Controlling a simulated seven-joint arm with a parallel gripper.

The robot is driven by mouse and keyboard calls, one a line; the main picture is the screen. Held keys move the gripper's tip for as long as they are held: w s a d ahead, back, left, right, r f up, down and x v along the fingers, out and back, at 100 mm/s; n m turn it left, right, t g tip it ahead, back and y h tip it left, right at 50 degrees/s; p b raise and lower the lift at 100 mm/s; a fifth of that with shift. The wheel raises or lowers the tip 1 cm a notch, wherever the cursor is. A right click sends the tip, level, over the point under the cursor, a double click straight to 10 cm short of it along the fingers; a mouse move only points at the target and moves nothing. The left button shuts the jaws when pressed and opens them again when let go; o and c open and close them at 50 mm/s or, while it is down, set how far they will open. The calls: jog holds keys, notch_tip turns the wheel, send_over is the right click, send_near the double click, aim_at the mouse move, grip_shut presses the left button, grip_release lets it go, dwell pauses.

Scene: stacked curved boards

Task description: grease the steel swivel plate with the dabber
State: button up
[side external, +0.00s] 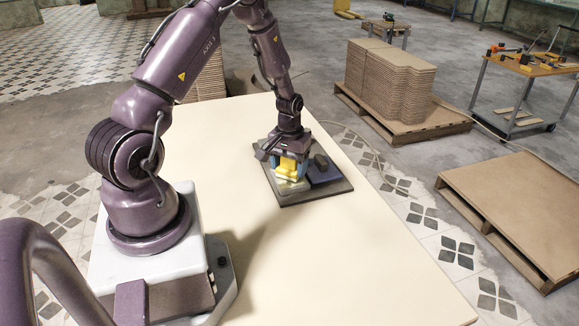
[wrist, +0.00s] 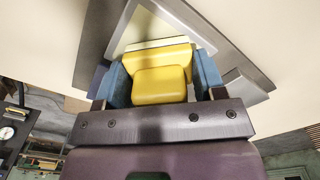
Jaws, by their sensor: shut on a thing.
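My gripper (side external: 287,166) is at the dark board in the side view, pointing down. In the wrist view its two blue fingers (wrist: 160,72) are shut on a yellow block-shaped dabber (wrist: 160,85), one on each side. The dabber also shows in the side view (side external: 288,167). A pale, shiny plate (wrist: 143,32), apparently the steel swivel plate, lies beyond the dabber in the wrist view. It shows as a pale patch under the gripper in the side view (side external: 294,186). The dabber's underside is hidden, so I cannot tell whether it touches the plate.
The dark board (side external: 318,195) lies on the cream table (side external: 360,260). A blue piece (side external: 324,173) with a dark block (side external: 321,161) sits on the board, right of my gripper. The table's front is clear. Stacked curved boards (side external: 388,80) stand on a pallet beyond the table.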

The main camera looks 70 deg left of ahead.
jog(key=shift+r, duration=3.2)
